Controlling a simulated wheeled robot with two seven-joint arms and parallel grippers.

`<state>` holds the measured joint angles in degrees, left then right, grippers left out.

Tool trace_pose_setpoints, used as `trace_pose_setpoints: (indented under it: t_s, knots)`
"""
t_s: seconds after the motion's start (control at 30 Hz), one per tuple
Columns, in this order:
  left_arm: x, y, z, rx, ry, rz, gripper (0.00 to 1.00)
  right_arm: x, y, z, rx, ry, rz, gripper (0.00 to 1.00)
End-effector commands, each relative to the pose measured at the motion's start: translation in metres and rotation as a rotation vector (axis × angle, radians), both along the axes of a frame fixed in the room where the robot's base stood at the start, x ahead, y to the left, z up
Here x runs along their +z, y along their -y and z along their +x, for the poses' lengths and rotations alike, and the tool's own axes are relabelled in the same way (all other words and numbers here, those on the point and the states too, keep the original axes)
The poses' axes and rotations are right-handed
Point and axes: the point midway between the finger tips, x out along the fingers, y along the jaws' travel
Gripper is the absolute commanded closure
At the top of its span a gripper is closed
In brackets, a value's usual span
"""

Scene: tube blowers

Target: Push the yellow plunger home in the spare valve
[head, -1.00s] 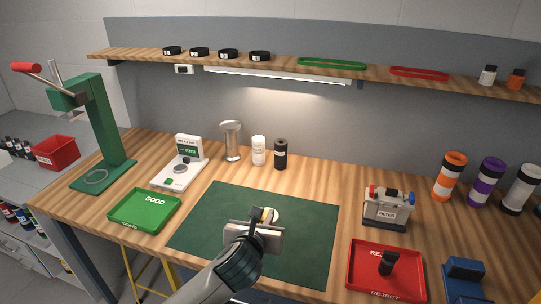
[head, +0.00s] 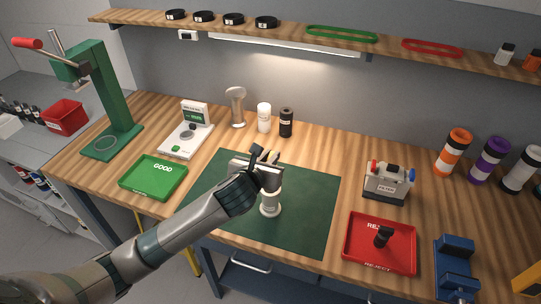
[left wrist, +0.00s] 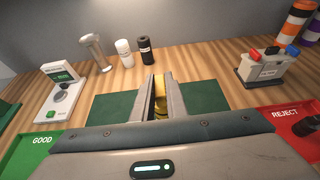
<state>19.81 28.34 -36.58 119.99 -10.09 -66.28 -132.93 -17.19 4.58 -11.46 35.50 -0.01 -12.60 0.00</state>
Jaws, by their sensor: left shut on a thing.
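My left gripper (head: 266,172) is over the dark green mat (head: 310,215) in the head view, its arm coming in from the left. A pale grey-white cylinder with a flared lower end (head: 270,203) shows just below the gripper, upright. I cannot tell whether it rests on the mat or hangs just above it. In the left wrist view the fingers are closed around a yellow, brass-looking part (left wrist: 161,94), seen in the narrow gap between them. The plunger's depth in the valve is hidden by the fingers. My right gripper is not in view.
The green GOOD tray (head: 153,177) lies left of the mat. The red REJECT tray (head: 360,262), holding a black part (head: 383,237), lies right. A filter unit (head: 386,183) and a blue block (head: 455,268) stand at right. A green press (head: 105,100) stands far left.

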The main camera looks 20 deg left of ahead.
Motion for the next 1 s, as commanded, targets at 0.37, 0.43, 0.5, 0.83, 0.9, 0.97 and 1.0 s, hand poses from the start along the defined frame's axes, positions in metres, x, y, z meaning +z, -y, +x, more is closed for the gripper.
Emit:
trace_pose_setpoints:
  t_s: [0.37,0.43,0.5,0.83,0.9,0.97,1.0]
  knots:
    - [-0.013,0.0,0.0,0.001,0.0,0.001,1.0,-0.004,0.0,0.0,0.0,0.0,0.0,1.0]
    - [-0.018,0.0,-0.001,0.001,-0.001,0.001,1.0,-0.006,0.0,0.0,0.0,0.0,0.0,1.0]
    - [-0.023,0.0,-0.001,0.0,-0.001,0.001,1.0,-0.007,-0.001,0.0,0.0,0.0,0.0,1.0]
    - [-0.04,0.0,-0.001,0.001,0.0,0.001,1.0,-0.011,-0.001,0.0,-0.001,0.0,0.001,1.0]
    - [-0.041,0.0,-0.001,0.0,0.0,0.0,1.0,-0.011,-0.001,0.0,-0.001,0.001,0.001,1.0]
    - [-0.042,0.0,-0.001,0.0,0.0,0.0,1.0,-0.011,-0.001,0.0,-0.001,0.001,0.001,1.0]
    - [-0.042,0.0,-0.001,0.0,0.0,0.0,1.0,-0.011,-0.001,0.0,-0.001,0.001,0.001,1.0]
